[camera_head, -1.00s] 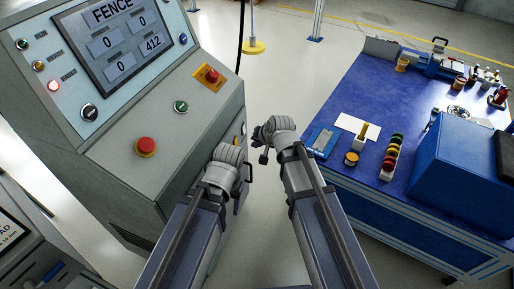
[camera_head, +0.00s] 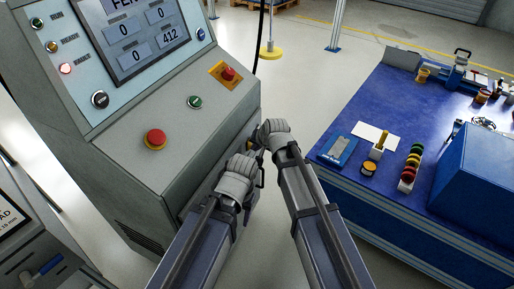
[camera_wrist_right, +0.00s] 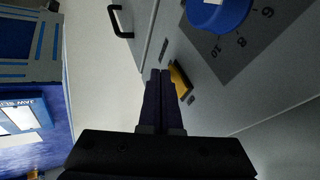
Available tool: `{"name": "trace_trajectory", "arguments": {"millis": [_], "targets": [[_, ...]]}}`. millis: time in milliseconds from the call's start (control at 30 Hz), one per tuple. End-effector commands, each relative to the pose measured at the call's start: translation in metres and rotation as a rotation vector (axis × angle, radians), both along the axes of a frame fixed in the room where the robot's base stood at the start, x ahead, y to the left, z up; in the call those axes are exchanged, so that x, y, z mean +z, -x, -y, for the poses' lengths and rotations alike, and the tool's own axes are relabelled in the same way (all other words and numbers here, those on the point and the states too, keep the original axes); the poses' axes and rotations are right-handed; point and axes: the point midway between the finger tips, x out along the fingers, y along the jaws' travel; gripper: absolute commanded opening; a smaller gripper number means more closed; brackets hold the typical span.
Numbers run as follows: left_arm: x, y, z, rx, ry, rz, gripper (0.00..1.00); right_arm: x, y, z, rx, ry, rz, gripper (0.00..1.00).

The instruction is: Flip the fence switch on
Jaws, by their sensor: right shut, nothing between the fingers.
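The grey control cabinet (camera_head: 185,150) with the FENCE display (camera_head: 135,35) fills the left of the head view. In the right wrist view, a yellow switch-like part (camera_wrist_right: 180,80) sits on the cabinet's grey face, close beside a blue knob (camera_wrist_right: 217,12) on a numbered dial plate. My right gripper (camera_wrist_right: 160,75) is shut and empty, its tips right beside the yellow part; I cannot tell whether they touch. In the head view its fingers are mostly hidden behind the wrist, near the cabinet's front face. My left gripper (camera_head: 246,194) is lower, by the cabinet; its fingers are not clear.
The cabinet's sloped top has a red button (camera_head: 155,138), a green button (camera_head: 195,102) and a red stop button on yellow (camera_head: 228,73). A black handle (camera_wrist_right: 118,21) shows in the right wrist view. A blue workbench (camera_head: 345,110) with tools stands right. Floor between is clear.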

Motion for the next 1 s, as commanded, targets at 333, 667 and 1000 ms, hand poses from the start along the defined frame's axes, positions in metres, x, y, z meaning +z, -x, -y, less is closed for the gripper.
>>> {"name": "trace_trajectory", "arguments": {"millis": [333,667,1000], "targets": [[-0.002,0.000,0.000,0.000,0.000,0.000,0.56,-0.002,-0.002,-0.004,0.000,0.000,0.000,0.00],[0.007,0.000,0.000,0.000,0.000,0.000,0.56,0.007,-0.002,-0.004,0.000,0.000,0.000,0.00],[0.014,0.000,0.000,0.000,0.000,0.000,0.56,0.014,-0.002,-0.005,0.000,-0.001,0.002,0.00]]}}
